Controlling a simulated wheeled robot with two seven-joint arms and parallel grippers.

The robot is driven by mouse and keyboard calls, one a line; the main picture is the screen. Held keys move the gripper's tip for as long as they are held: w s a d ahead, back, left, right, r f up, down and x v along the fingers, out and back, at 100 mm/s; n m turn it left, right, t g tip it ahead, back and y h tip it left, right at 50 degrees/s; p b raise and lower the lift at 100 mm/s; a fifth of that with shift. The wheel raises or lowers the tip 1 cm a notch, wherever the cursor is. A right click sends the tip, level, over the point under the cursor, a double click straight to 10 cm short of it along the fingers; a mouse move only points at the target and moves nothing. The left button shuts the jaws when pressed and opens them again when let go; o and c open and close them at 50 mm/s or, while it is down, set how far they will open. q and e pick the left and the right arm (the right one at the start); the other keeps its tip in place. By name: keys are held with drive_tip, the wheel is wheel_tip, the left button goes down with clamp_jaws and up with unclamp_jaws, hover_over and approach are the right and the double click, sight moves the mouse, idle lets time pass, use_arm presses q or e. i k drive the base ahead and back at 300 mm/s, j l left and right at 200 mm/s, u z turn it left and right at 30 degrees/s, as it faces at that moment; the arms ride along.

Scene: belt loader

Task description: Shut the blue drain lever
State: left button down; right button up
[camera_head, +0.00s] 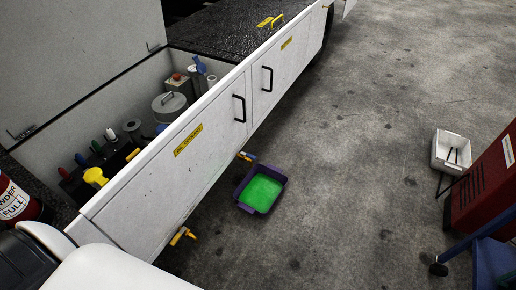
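A small drain valve (246,156) pokes out below the white side panel of the loader, with orange-yellow parts and a short blue lever part. It is too small to tell the lever's exact angle. A purple drain pan (240,203) with bright green liquid (261,192) in it sits on the floor just below and to the right of that valve. A second valve (182,236), yellow-orange, sticks out under the panel nearer to me. Neither of my grippers is in view.
The white panel (215,130) has black handles (239,108) and yellow labels. An open bay behind it holds several tanks and colored caps. A red cabinet (485,185), a blue cart part (490,258) and a white bin (451,152) stand at right. The floor between is clear.

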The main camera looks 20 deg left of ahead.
sight(247, 155)
drive_tip(key=u, duration=0.45)
drive_tip(key=i+l+u, duration=0.15)
drive_tip(key=u, duration=0.3)
drive_tip(key=i+l+u, duration=0.2)
drive_tip(key=u, duration=0.25)
drive_tip(key=i+l+u, duration=0.25)
drive_tip(key=u, duration=0.15)
drive_tip(key=i+l+u, duration=0.1)
drive_tip(key=l, duration=0.35)
drive_tip(key=i+l, duration=0.2)
drive_tip(key=l, duration=0.2)
drive_tip(key=i+l+u, duration=0.15)
drive_tip(key=l, duration=0.3)
drive_tip(key=i+l, duration=0.15)
drive_tip(key=l, duration=0.3)
drive_tip(key=i+l+u, duration=0.15)
drive_tip(key=l, duration=0.35)
drive_tip(key=i+l+u, duration=0.1)
drive_tip(key=l, duration=0.35)
drive_tip(key=i+l, duration=0.1)
drive_tip(key=l, duration=0.35)
drive_tip(key=u, duration=0.05)
